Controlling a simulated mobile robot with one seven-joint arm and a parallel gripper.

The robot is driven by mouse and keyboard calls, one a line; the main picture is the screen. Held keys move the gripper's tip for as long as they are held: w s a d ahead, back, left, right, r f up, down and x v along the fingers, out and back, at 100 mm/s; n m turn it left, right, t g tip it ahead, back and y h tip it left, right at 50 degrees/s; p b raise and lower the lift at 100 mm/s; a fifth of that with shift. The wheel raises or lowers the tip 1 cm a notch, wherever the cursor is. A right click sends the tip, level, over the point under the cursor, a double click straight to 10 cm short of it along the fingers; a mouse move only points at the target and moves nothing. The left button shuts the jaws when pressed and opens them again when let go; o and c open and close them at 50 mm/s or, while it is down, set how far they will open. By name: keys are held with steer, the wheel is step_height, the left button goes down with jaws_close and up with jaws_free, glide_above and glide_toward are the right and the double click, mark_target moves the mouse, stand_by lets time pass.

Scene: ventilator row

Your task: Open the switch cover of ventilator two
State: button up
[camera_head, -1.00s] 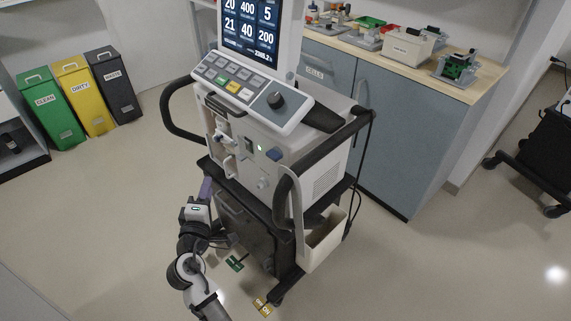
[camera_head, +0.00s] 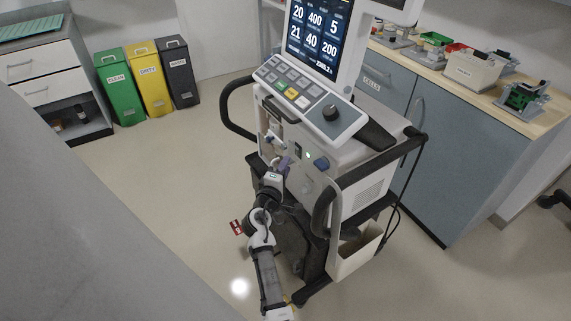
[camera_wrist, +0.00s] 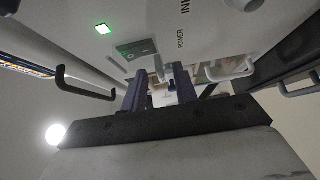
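The ventilator (camera_head: 335,150) stands in the middle of the head view, its front panel facing my arm. Which numbered ventilator it is cannot be read. In the wrist view, a small grey-green switch cover (camera_wrist: 136,48) lies flat against the panel beside the POWER lettering, with a lit green square (camera_wrist: 105,28) to its left. My gripper (camera_head: 283,164) is in front of the lower panel in the head view. In the wrist view, the purple fingers of my gripper (camera_wrist: 162,78) are apart, with nothing held between them. Their tips are just below the cover; contact cannot be told.
A dark handle (camera_head: 322,208) sticks out to the right of my gripper. A red tag (camera_head: 237,227) shows left of my arm. Green, yellow and dark bins (camera_head: 150,77) stand at the back left. A counter (camera_head: 450,80) with equipment stands behind the ventilator.

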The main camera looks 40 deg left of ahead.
steer(key=shift+w+a, duration=0.1)
steer(key=shift+w, duration=0.3)
steer(key=shift+c, duration=0.3)
jaws_close()
step_height(320, 180, up, 9)
steer(key=s+m+g+y+p, duration=0.1)
steer(key=m+g+p, duration=0.4)
steer(key=g, duration=0.9)
steer(key=shift+s+a+m+p, duration=0.35)
steer(key=shift+s+m, duration=0.25)
steer(key=shift+m, duration=0.5)
steer(key=shift+r, duration=0.1)
